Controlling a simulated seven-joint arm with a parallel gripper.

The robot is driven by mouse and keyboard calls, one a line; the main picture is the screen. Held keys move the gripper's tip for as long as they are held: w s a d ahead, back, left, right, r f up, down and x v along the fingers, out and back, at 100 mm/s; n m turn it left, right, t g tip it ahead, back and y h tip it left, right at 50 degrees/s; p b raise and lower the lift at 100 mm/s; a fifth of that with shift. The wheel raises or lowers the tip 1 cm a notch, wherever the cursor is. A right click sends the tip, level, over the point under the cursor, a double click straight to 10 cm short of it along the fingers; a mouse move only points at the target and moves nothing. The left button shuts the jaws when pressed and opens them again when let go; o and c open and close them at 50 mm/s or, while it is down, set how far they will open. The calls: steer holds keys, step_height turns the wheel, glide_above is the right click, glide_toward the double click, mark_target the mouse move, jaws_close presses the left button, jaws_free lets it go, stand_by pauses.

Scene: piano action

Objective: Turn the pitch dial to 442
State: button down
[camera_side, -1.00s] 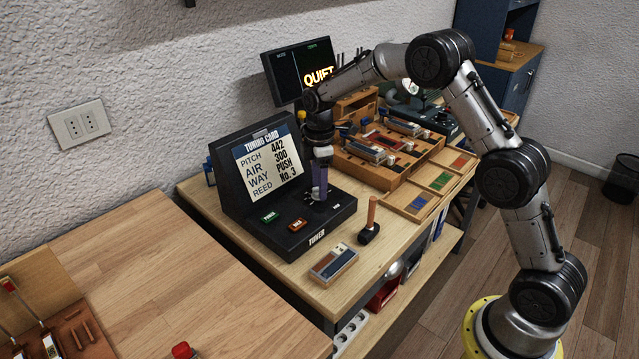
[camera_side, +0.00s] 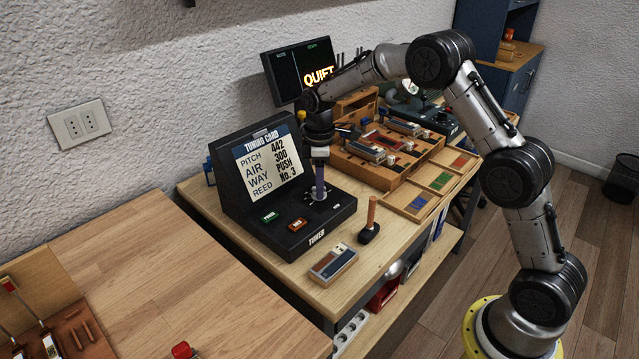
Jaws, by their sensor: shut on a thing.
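The tuner (camera_side: 262,222) is a black box with a sloped back panel and a flat front deck. Its tuning card (camera_side: 267,164) reads pitch 442, air 300, way push, reed No. 3. The pitch dial (camera_side: 318,196) is a round dial with pale marks on the right of the deck. My gripper (camera_side: 319,190) points straight down over it and is shut on its knob. The fingers hide most of the knob, and the dial's setting is too small to read.
A screen (camera_side: 301,70) behind shows QUIET. A wooden-handled tool (camera_side: 371,222) stands right of the tuner, and a small wood-and-metal block (camera_side: 333,262) lies in front. Wooden trays (camera_side: 390,150) with several parts fill the bench's far side. The near wooden table (camera_side: 190,290) is mostly clear.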

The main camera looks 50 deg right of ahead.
steer(key=m, duration=0.6)
steer(key=shift+m, duration=0.3)
steer(key=m, duration=0.6)
stand_by(0.4)
steer(key=shift+c, duration=2.2)
jaws_free()
step_height(320, 180, up, 14)
